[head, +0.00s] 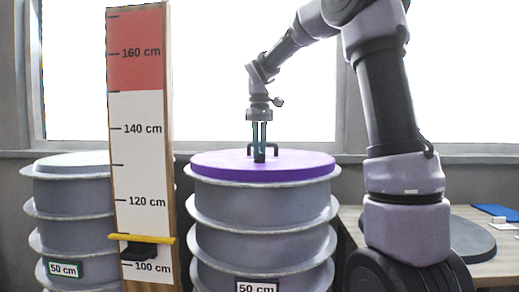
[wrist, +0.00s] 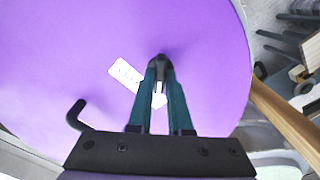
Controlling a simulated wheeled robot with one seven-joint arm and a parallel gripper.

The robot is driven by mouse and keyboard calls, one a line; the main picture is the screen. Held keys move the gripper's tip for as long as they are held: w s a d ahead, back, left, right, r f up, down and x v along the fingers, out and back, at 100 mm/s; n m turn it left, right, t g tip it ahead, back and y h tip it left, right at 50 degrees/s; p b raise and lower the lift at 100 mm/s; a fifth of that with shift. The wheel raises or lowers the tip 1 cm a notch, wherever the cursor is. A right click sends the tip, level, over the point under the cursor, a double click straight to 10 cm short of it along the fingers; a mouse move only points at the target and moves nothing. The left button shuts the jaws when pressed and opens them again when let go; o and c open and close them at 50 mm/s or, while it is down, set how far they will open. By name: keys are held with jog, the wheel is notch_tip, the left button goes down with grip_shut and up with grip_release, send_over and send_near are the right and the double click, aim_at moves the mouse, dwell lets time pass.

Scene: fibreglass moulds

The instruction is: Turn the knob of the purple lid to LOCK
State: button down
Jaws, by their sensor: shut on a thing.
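The purple lid (head: 215,164) lies flat on top of the middle grey ribbed mould stack, and it fills much of the wrist view (wrist: 60,50). My gripper (head: 259,146) points straight down at the lid's middle. Its green fingers are shut on the dark knob (wrist: 160,62), whose top shows between the fingertips in the wrist view. A white label (wrist: 124,72) lies on the lid beside the knob; its writing is too small to read. More white shows between my fingers. A black hooked handle (wrist: 75,116) stands on the lid to the left. The knob's pointing direction is hidden.
A height board (head: 140,110) with a yellow marker (head: 142,239) stands left of the lidded stack (head: 260,208). Another grey ribbed stack (head: 70,190) is at the far left. A table (head: 495,262) with a blue item (head: 494,210) is at the right.

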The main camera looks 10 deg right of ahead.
dwell(0.4)
jog(key=c, duration=0.8)
grip_release()
jog(key=shift+c, duration=0.2)
notch_tip(320, 180, up, 11)
jog(key=shift+f, duration=0.1)
jog(key=s+d+f+m+t, duration=0.2)
jog(key=s+f+m, duration=0.1)
jog(key=s, duration=0.4)
jog(key=s+d+f+m+t+y, duration=0.1)
jog(key=s+f+m+t, duration=0.1)
jog(key=s+f, duration=0.3)
jog(key=s+d+f+m+t+y, duration=0.1)
jog(key=s+d+f+m+t, duration=0.1)
jog(key=s, duration=0.8)
jog(key=shift+s+d+f+m+t, duration=0.3)
jog(key=shift+f+m+t, duration=0.3)
jog(key=shift+f+m, duration=0.3)
